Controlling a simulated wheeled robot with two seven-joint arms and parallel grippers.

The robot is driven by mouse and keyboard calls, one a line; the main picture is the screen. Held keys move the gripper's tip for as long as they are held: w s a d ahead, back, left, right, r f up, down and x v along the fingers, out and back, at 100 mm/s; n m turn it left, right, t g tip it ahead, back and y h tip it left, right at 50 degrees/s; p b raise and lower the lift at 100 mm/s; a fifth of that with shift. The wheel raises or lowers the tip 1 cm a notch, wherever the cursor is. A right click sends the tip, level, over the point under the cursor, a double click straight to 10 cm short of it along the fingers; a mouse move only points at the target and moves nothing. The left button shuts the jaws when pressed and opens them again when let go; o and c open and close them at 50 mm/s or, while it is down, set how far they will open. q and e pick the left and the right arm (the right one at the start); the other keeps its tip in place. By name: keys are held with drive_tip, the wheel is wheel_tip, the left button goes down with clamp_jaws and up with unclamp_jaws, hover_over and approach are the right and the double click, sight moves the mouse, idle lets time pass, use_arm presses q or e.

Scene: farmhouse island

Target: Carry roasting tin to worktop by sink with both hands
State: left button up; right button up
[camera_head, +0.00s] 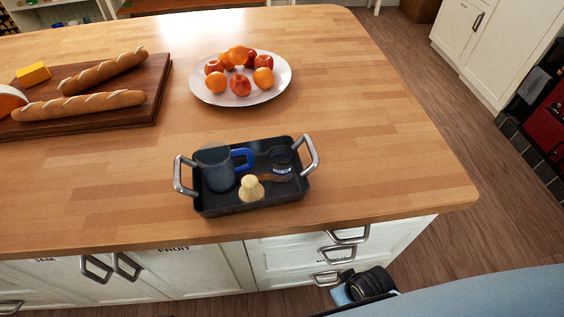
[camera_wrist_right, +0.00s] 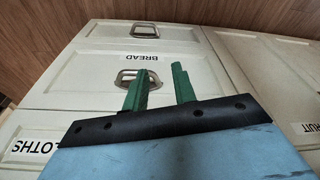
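The dark roasting tin (camera_head: 222,209) sits on the wooden island near its front edge, with a silver handle at each end. My left gripper is not in view. No sink can be made out.
A white plate of oranges and apples (camera_head: 205,93) stands behind the tin. A wooden board (camera_head: 150,90) with baguettes and cheese lies at the left. The island top (camera_head: 390,150) right of the tin is clear. Drawers with metal handles (camera_wrist_right: 140,78) face my right gripper.

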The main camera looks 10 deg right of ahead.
use_arm(q)
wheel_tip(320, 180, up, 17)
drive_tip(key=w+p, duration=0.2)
drive_tip(key=p, duration=0.1)
use_arm(e)
drive_tip(key=w+a+r+n+t+p, duration=0.1)
drive_tip(key=w+r+n, duration=0.1)
drive_tip(key=r, duration=1)
drive_tip(key=w+a+r+n, duration=0.2)
drive_tip(key=w+r, duration=0.1)
drive_tip(key=r, duration=0.9)
use_arm(q)
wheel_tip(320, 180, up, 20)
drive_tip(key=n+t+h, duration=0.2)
hover_over(175, 172)
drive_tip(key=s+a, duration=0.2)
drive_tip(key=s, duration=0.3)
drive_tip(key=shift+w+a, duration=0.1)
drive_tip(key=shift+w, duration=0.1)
use_arm(e)
drive_tip(key=n+h, duration=0.2)
drive_tip(key=n, duration=2.8)
approach(312, 148)
drive_tip(key=shift+s+a+r+t, duration=0.1)
drive_tip(key=shift+s+a+t, duration=0.15)
drive_tip(key=shift+s+t, duration=0.15)
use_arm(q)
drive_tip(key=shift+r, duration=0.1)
